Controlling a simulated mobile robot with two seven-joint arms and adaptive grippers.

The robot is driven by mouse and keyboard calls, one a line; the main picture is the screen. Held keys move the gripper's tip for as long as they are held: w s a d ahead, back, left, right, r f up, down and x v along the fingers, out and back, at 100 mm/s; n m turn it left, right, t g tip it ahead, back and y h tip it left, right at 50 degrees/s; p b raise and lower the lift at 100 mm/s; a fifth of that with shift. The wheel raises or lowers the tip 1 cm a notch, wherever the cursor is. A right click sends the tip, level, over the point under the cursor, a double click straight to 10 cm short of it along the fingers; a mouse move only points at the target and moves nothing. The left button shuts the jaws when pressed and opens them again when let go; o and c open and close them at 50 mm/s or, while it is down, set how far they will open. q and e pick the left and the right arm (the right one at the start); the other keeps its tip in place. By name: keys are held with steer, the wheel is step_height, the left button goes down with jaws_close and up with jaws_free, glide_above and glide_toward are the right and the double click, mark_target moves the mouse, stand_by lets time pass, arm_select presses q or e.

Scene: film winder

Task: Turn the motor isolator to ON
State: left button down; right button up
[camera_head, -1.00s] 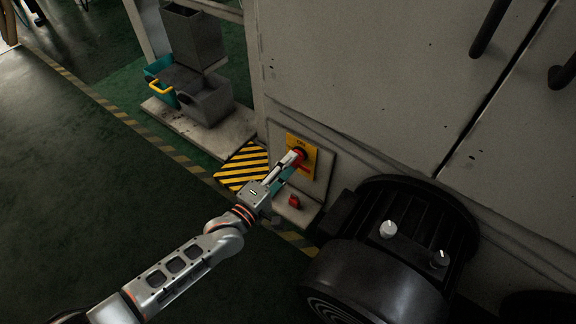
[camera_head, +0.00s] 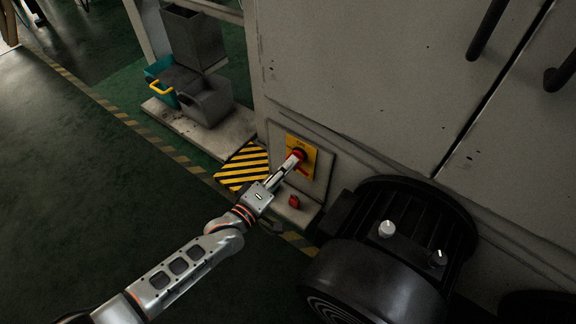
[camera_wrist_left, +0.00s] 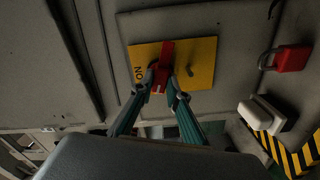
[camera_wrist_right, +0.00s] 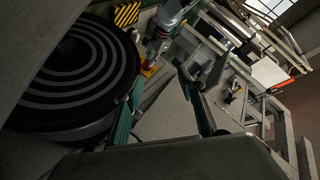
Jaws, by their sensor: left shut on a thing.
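The motor isolator is a yellow plate (camera_head: 309,165) on the machine's lower panel, with a red handle (camera_wrist_left: 167,50). In the left wrist view the plate (camera_wrist_left: 203,55) bears the word ON at its left edge, and the handle's bar lies across the plate, not pointing at the word. My left gripper (camera_wrist_left: 162,82) is shut on the red handle, one finger on each side of it. The fingers hide part of the handle. My right gripper (camera_wrist_right: 163,84) is open and empty in the right wrist view, away from the isolator.
A red padlock (camera_wrist_left: 291,58) hangs beside the plate; it also shows in the head view (camera_head: 293,201). A large black motor (camera_head: 395,240) stands right of the isolator. Grey bins (camera_head: 207,100) and a striped floor patch (camera_head: 243,167) lie to the left. The left floor is clear.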

arm_select(q)
steer(key=shift+m+p, duration=0.45)
steer(key=shift+m, duration=6.55)
arm_select(e)
steer(key=shift+d+n, duration=0.4)
steer(key=shift+n, duration=0.3)
arm_select(q)
steer(key=c, duration=2)
jaws_free()
steer(key=shift+o, duration=0.2)
steer(key=v, duration=1.2)
